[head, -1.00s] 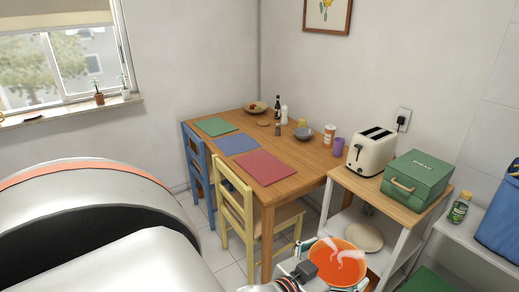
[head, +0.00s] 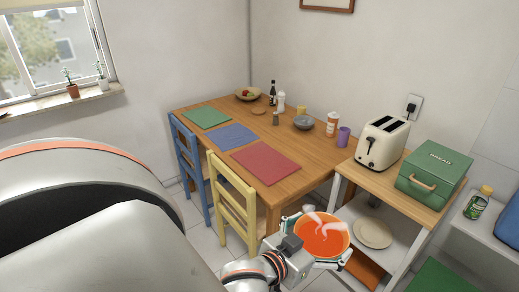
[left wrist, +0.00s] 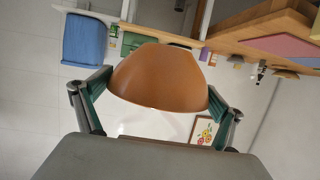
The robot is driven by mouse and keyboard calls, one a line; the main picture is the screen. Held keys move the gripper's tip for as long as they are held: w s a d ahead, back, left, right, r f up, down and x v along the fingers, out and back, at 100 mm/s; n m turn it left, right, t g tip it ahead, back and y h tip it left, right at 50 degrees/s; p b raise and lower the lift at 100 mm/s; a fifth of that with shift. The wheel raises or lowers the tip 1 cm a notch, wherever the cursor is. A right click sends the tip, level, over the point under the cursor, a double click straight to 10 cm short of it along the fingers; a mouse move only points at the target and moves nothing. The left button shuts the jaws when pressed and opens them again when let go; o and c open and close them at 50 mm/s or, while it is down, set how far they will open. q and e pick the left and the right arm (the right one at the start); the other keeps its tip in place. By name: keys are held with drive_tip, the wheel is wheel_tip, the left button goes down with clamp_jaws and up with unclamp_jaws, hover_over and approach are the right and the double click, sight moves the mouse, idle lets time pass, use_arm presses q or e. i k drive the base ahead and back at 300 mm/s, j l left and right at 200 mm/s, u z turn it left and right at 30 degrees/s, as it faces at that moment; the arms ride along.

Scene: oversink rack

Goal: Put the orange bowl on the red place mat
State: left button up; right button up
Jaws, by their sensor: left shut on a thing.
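My left gripper (head: 314,250) is shut on the orange bowl (head: 322,240), which it holds in the air in front of the side shelf. In the left wrist view the bowl (left wrist: 160,78) sits between the two fingers, with its outer side toward the camera. White streaks show inside the bowl in the head view; I cannot tell whether they are glare. The red place mat (head: 265,162) lies flat and bare on the wooden table, nearest the front beside the yellow chair. The bowl is below and to the right of the mat in the picture, apart from it. My right gripper is not in view.
A blue mat (head: 231,137) and a green mat (head: 206,116) lie beyond the red one. A grey bowl (head: 303,122), purple cup (head: 343,137) and bottles stand along the wall side. The yellow chair (head: 234,203) stands before the table. A toaster (head: 382,142) and bread box (head: 433,173) top the shelf.

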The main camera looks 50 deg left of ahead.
sight(269, 158)
drive_tip(key=j, duration=0.5)
drive_tip(key=i+j, duration=0.15)
drive_tip(key=j, duration=0.9)
drive_tip(key=i, duration=0.05)
